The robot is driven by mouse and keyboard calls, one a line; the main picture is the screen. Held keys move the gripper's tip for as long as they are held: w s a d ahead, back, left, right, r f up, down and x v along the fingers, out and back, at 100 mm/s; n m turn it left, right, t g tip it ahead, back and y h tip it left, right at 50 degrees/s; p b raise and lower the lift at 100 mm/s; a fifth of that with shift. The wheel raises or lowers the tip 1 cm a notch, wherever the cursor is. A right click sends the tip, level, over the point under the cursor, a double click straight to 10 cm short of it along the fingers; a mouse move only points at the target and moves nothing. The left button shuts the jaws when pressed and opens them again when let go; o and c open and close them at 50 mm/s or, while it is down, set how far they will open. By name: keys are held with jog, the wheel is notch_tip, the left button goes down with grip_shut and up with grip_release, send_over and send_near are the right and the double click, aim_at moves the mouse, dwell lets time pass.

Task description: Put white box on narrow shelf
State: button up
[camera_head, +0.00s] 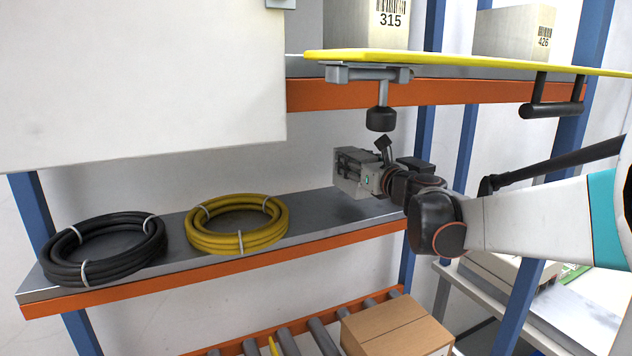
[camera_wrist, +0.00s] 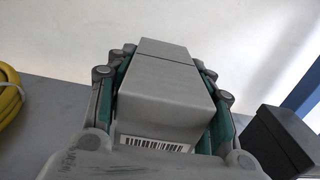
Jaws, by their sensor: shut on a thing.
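In the wrist view, a light grey-white box (camera_wrist: 162,85) with a barcode label sits between the teal-padded fingers of my gripper (camera_wrist: 165,75), which is shut on it. In the head view my gripper (camera_head: 358,172) is at the right end of a grey shelf (camera_head: 320,212) with an orange front beam.
A black hose coil (camera_head: 104,250) and a yellow hose coil (camera_head: 237,226) lie on the shelf's left and middle. A yellow-edged board (camera_head: 470,62) hangs above my gripper. A cardboard box (camera_head: 396,328) is on rollers below. Blue uprights stand on the right.

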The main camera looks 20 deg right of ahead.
jog(key=shift+f+b, duration=1.05)
jog(key=shift+f, duration=0.6)
jog(key=shift+f, duration=0.15)
jog(key=o, duration=1.3)
